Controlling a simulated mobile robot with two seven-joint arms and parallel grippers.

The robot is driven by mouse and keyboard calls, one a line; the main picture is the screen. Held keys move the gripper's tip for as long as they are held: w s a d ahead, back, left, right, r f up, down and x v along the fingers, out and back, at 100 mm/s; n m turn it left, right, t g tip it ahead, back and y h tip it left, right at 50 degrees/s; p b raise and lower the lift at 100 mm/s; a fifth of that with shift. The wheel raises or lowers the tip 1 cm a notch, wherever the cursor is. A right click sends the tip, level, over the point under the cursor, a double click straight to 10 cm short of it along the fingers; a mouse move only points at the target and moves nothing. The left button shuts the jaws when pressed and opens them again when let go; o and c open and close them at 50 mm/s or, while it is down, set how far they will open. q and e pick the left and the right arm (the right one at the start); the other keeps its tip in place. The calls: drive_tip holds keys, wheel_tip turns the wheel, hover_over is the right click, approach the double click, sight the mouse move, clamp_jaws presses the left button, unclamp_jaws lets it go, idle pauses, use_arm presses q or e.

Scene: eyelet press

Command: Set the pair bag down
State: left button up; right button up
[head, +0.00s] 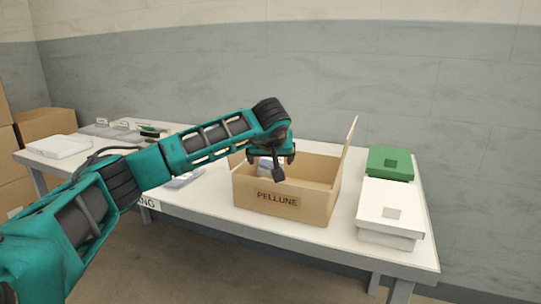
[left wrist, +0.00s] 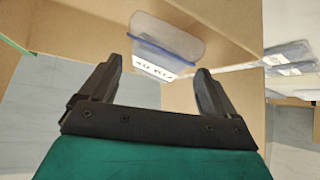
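The pair bag (left wrist: 168,35) is clear with a blue strip and a white printed label. In the left wrist view it is inside the open cardboard carton (head: 268,200), just beyond my fingertips; whether it touches the carton floor I cannot tell. In the head view it is mostly hidden behind the carton's front wall and my gripper. My left gripper (head: 271,158) points down into the carton's opening. In the left wrist view its fingers (left wrist: 158,75) are spread, with a clear gap between them and nothing clamped. My right gripper is out of view.
More clear bags (left wrist: 290,60) lie on the table left of the carton. A green box (head: 390,162) and white boxes (head: 392,205) stand to its right. A white tray (head: 58,146) is at the far left. The carton's right flap (head: 348,145) stands up.

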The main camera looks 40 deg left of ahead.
use_arm(q)
drive_tip(key=shift+o, duration=0.8)
drive_tip(key=shift+r, duration=0.1)
drive_tip(key=shift+r, duration=0.25)
drive_tip(key=p+v, duration=0.2)
drive_tip(key=v, duration=1)
drive_tip(key=shift+r+p, duration=0.15)
drive_tip(key=shift+p, duration=0.15)
drive_tip(key=shift+d, duration=0.1)
